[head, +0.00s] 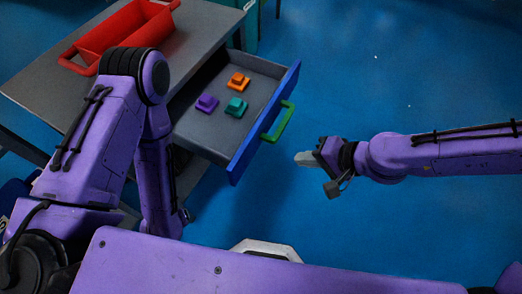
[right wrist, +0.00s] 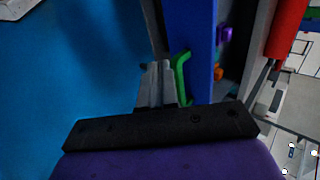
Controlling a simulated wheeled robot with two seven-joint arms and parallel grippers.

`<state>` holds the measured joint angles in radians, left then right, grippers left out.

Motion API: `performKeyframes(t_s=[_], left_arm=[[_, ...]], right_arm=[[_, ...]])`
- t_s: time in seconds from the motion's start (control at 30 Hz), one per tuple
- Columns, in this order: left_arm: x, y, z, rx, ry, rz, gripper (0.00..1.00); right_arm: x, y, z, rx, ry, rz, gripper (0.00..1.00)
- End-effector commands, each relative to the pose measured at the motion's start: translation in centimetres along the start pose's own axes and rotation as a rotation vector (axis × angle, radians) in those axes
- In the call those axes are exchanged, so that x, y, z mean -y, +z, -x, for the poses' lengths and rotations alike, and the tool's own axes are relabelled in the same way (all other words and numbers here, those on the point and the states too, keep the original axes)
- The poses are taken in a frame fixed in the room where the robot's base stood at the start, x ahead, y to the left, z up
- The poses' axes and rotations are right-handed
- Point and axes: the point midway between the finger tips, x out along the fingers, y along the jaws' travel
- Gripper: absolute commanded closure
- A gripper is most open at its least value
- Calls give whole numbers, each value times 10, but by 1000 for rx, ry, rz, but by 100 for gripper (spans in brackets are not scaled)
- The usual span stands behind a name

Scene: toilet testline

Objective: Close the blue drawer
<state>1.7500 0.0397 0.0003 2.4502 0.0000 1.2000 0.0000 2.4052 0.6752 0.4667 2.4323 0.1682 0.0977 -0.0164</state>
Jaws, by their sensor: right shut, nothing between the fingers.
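The blue drawer (head: 237,163) is pulled out from the grey table and stands open. Its front has a green handle (head: 280,122). The drawer front also shows in the right wrist view (right wrist: 203,50), with the green handle (right wrist: 181,72) on its left face. My right gripper (head: 300,158) is shut and empty, a little to the right of and below the handle in the head view. In the right wrist view its fingers (right wrist: 155,80) appear just left of the handle; I cannot tell whether they touch. My left arm crosses the table side; its gripper is not visible.
Inside the drawer lie an orange piece (head: 238,82), a purple piece (head: 207,103) and a teal piece (head: 236,107). A red tray (head: 110,35) sits on the grey table (head: 50,95). Blue floor (head: 390,80) is clear to the right of the drawer.

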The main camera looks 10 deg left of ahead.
Motion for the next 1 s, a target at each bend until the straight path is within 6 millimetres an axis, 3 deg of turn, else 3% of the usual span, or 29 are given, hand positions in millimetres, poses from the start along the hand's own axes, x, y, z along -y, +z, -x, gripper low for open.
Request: performKeyframes(t_s=[0.07,0.17,0.57,0.7,1.0], left_arm=[[0,1,-3,0,0,0,26],[-1,3,-7,0,0,0,26],[-2,9,-21,0,0,0,26],[-1,6,-16,0,0,0,26],[-1,6,-15,0,0,0,26]], right_arm=[[10,0,-1,13,-26,22,100],[9,2,-16,20,-24,24,100],[11,4,-102,20,-22,23,100],[31,4,-115,18,-22,25,100],[41,4,-126,16,-23,23,100]])
